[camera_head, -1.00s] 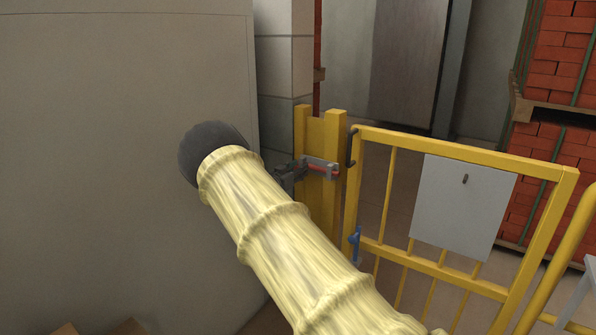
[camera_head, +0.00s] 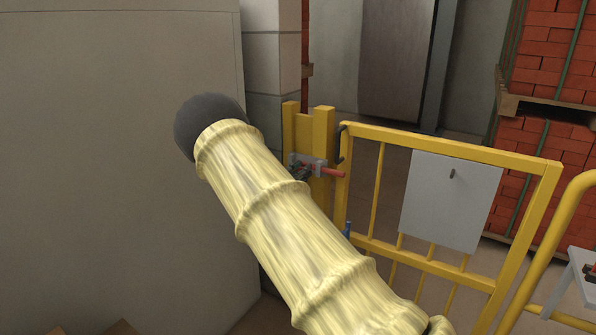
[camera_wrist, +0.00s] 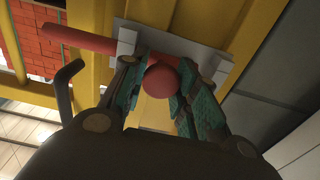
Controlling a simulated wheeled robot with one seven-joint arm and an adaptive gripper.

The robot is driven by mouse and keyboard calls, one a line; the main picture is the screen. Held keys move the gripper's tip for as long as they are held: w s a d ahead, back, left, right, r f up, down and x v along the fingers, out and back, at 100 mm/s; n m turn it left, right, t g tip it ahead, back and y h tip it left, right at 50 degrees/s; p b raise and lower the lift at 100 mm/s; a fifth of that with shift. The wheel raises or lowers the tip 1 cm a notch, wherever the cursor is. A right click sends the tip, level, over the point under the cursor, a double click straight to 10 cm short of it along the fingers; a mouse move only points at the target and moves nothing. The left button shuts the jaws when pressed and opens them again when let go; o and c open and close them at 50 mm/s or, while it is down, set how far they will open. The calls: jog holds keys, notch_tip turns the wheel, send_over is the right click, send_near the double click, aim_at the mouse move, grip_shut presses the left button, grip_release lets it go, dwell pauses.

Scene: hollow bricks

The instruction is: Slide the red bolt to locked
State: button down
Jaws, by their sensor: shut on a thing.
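The red bolt (camera_head: 330,172) sits in a grey bracket (camera_head: 316,160) on the yellow post (camera_head: 322,130). Its rod sticks out to the right and reaches the edge of the yellow gate (camera_head: 455,150). In the wrist view the rod (camera_wrist: 75,38) runs out to the left past the bracket (camera_wrist: 126,44), and its round red knob (camera_wrist: 162,80) faces me. My gripper (camera_wrist: 160,72) is shut on the knob, with one green-padded finger on each side. In the head view my gripper (camera_head: 300,173) is small and partly hidden by my yellow-sleeved arm.
A large beige surface (camera_head: 100,150) stands at left. Red bricks (camera_head: 540,70) are stacked at right, beside a small table (camera_head: 578,285).

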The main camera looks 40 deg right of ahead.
jog(key=shift+s+d+f, duration=0.1)
jog(key=shift+s, duration=0.05)
jog(key=c, duration=1.1)
grip_release()
jog(key=shift+s, duration=0.15)
jog(key=v, duration=1.2)
jog(key=shift+w, duration=0.25)
